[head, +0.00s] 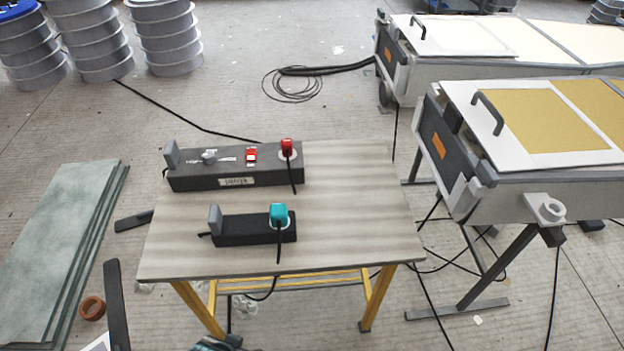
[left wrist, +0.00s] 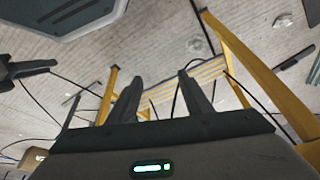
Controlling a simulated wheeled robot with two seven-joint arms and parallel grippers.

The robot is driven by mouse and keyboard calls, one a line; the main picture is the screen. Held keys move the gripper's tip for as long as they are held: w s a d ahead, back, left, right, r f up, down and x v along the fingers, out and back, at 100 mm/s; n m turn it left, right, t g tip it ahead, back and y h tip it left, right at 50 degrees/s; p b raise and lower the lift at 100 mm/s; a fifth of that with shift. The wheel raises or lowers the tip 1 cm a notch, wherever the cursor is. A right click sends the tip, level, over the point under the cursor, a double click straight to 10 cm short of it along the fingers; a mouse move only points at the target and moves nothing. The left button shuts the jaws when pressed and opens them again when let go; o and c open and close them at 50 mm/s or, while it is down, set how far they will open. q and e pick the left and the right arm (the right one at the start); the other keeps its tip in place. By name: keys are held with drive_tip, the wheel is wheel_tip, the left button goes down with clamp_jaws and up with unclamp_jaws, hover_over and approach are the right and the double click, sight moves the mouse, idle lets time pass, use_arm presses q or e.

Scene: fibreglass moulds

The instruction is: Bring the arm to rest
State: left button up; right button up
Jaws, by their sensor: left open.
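My left gripper (left wrist: 165,95) shows in the left wrist view. Its two dark fingers stand apart with nothing between them. Beyond them lie the pale floor and the yellow legs (left wrist: 258,75) of the workbench, below its top. I cannot make out this gripper in the head view.
In the head view the workbench (head: 350,220) bears a long dark switch box (head: 190,182) with a red plug (head: 287,147) and a smaller box (head: 240,238) with a teal plug (head: 278,213). Green sheets (head: 55,250) lie left; mould tables (head: 490,195) stand right; cables cross the floor.

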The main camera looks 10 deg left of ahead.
use_arm(q)
wheel_tip(320, 180, down, 23)
drive_tip(key=s+d+t+b, duration=0.1)
drive_tip(key=s, duration=0.1)
drive_tip(key=shift+s+d+h, duration=0.3)
drive_tip(key=shift+d, duration=0.1)
